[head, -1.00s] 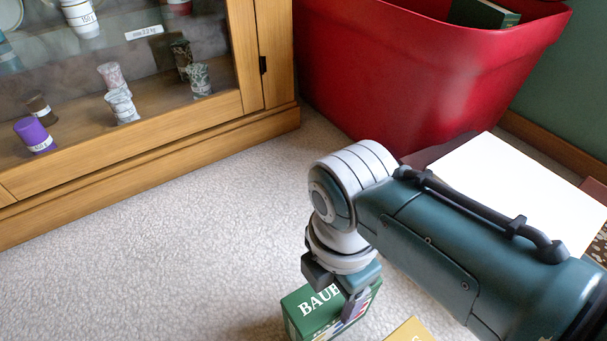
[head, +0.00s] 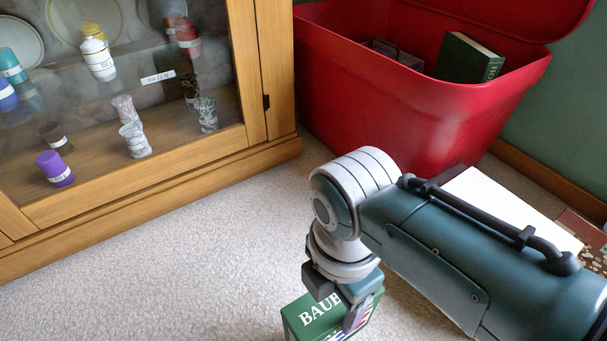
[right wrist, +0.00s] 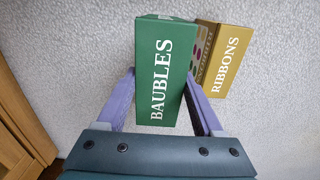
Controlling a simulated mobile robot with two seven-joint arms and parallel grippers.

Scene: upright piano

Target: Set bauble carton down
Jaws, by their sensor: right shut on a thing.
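The green bauble carton (head: 322,316), lettered BAUBLES, shows at the bottom of the head view, its lower part cut off by the frame. It also shows in the right wrist view (right wrist: 162,70), between the two fingers. My right gripper (head: 338,306) is shut on the carton from above; its fingers also flank the carton in the right wrist view (right wrist: 165,112). Whether the carton touches the carpet I cannot tell. My left gripper is not in view.
A yellow ribbons carton (right wrist: 226,60) stands close beside the green one. A red open tub (head: 400,100) holds a green book (head: 468,58). A wooden glass-fronted cabinet (head: 185,185) stands at left. Pale carpet (head: 190,260) is clear between. A white panel (head: 510,205) lies behind my arm.

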